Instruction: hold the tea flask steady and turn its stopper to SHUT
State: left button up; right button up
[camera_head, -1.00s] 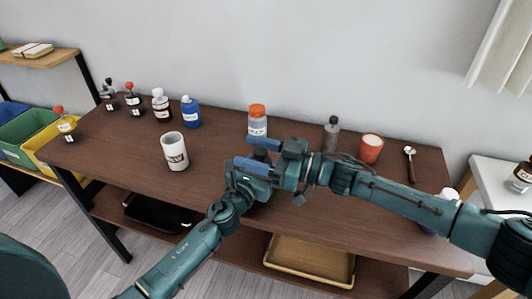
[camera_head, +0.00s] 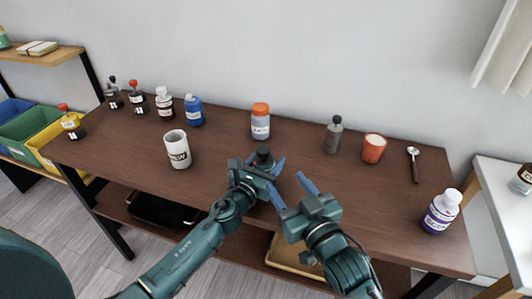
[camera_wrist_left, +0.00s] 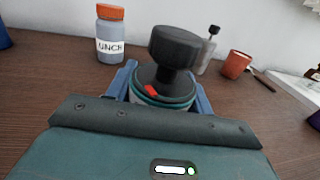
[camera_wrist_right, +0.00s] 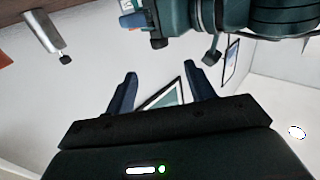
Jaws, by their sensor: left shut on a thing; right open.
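The tea flask (camera_wrist_left: 163,100) is upright between the fingers of my left gripper (camera_head: 265,163), which is shut on it. Its black stopper (camera_wrist_left: 174,48) rises above the fingers in the left wrist view, with a red mark at its base; it also shows in the head view (camera_head: 264,156). Most of the flask body is hidden by my gripper. I cannot read the stopper's setting. My right gripper (camera_head: 284,179) is open and empty, just right of the flask and apart from it. In the right wrist view nothing is between its fingers (camera_wrist_right: 160,72).
Behind the flask stand an orange-capped jar (camera_head: 260,125), a grey bottle (camera_head: 333,137) and an orange cup (camera_head: 373,149). A white mug (camera_head: 177,150) is to the left. A spoon (camera_head: 414,165) and a purple-labelled bottle (camera_head: 441,212) are to the right. The front right tabletop is clear.

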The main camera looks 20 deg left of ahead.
aim_at(266, 154)
jog(key=x, duration=1.1)
jog(key=shift+w+a, duration=0.25)
jog(key=shift+w, duration=0.05)
jog(key=shift+c, duration=0.2)
jog(key=c, duration=0.9)
jog(key=shift+c, duration=0.2)
jog(key=shift+r, duration=0.1)
